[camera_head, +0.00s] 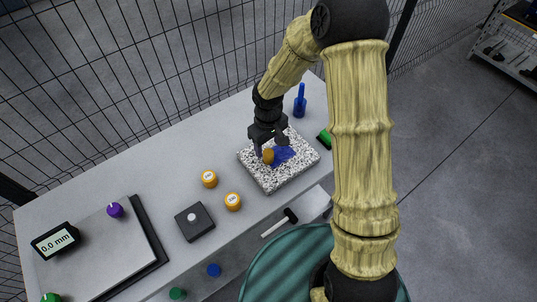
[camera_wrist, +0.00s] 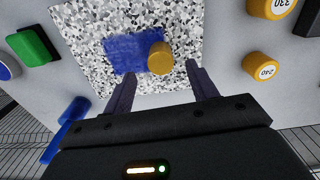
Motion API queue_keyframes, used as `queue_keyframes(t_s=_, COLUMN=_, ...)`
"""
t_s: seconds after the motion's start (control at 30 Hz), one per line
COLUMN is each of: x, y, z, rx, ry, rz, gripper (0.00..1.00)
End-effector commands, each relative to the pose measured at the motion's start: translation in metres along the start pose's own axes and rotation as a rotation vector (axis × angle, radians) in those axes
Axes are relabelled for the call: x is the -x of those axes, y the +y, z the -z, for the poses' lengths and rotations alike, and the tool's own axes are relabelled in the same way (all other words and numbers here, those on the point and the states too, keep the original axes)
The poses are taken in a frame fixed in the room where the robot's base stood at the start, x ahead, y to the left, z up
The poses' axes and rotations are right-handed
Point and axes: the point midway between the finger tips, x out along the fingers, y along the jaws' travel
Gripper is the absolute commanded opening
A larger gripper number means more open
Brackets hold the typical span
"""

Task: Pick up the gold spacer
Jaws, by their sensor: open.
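The gold spacer (camera_head: 268,156) is a small gold cylinder standing on a speckled black-and-white slab (camera_head: 270,182), at the edge of a blue patch (camera_head: 284,155). My gripper (camera_head: 270,146) is above the slab close to the spacer. In the wrist view my gripper (camera_wrist: 158,75) has its two dark fingers wide apart with nothing held between them.
Two orange-yellow labelled cylinders (camera_head: 209,179) (camera_head: 233,201) and a dark box with a knob (camera_head: 194,221) stand left of the slab. A blue bottle (camera_head: 300,103) and a green block (camera_head: 325,139) stand right. Wire fencing (camera_head: 150,70) runs behind the table.

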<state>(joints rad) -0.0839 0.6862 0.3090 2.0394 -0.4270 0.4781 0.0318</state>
Motion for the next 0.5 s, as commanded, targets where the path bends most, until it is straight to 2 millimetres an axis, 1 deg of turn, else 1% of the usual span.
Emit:
queue_keyframes(t_s=0.27, x=-0.002, y=0.001, z=-0.001, rx=-0.004, ry=-0.001, rz=0.000, gripper=0.58)
queue_keyframes(t_s=0.37, x=-0.009, y=0.002, z=-0.002, rx=-0.004, ry=-0.003, rz=0.000, gripper=0.58)
queue_keyframes(t_s=0.5, x=-0.026, y=-0.001, z=-0.002, rx=-0.002, ry=-0.004, rz=0.001, gripper=0.58)
